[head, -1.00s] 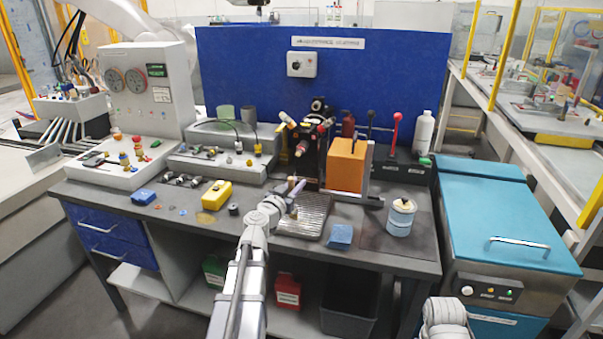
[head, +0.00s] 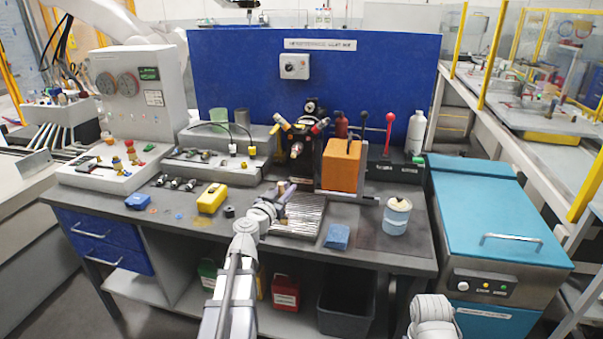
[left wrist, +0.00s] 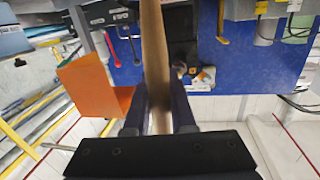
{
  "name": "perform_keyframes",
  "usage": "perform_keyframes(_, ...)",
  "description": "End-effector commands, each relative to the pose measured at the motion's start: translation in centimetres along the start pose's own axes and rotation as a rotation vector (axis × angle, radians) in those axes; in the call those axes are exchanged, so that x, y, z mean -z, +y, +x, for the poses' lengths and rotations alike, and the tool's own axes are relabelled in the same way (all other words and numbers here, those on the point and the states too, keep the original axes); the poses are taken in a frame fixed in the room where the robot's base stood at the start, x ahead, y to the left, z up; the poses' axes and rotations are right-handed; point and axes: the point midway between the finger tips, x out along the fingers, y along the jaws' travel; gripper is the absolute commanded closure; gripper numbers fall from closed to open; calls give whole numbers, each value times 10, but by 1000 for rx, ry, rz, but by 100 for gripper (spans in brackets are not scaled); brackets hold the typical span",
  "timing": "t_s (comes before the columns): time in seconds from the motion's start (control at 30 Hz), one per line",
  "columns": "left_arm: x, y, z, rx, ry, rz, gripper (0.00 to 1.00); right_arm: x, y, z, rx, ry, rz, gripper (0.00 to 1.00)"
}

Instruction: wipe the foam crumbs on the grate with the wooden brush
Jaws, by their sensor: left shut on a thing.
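The ribbed metal grate (head: 306,215) lies flat on the grey workbench, in front of the black fixture and orange block. My left gripper (head: 284,197) is over the grate's left side in the head view. In the left wrist view it (left wrist: 158,115) is shut on the wooden brush (left wrist: 153,45), whose tan wooden part runs between the fingers to the top edge. The brush's bristles cannot be made out, nor whether they touch the grate. I cannot make out foam crumbs; my gripper covers part of the grate. Part of my right arm shows at the lower right, without its gripper.
An orange block (head: 341,170) stands behind the grate, beside a black fixture (head: 303,150). A blue sponge (head: 338,236) and a white-and-blue tub (head: 397,216) are to its right. A yellow box (head: 212,198) is to the left. The front bench strip is mostly clear.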

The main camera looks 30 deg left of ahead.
Motion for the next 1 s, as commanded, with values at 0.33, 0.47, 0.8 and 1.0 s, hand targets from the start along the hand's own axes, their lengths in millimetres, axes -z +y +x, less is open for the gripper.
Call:
perform_keyframes(0.33, 0, -7, 27, -2, 0, 0, 100, 0, 0, 0, 0, 0, 0, 50)
perform_keyframes(0.47, 0, -9, 36, -4, 0, 0, 100, 0, 0, 0, 0, 0, 0, 50)
perform_keyframes(0.8, 41, -7, 37, -5, 28, 0, 100, -2, 3, -34, 0, 0, 0, 50)
perform_keyframes(1.0, 59, -6, 37, -7, 28, 0, 100, -3, 5, -52, 0, 0, 0, 50)
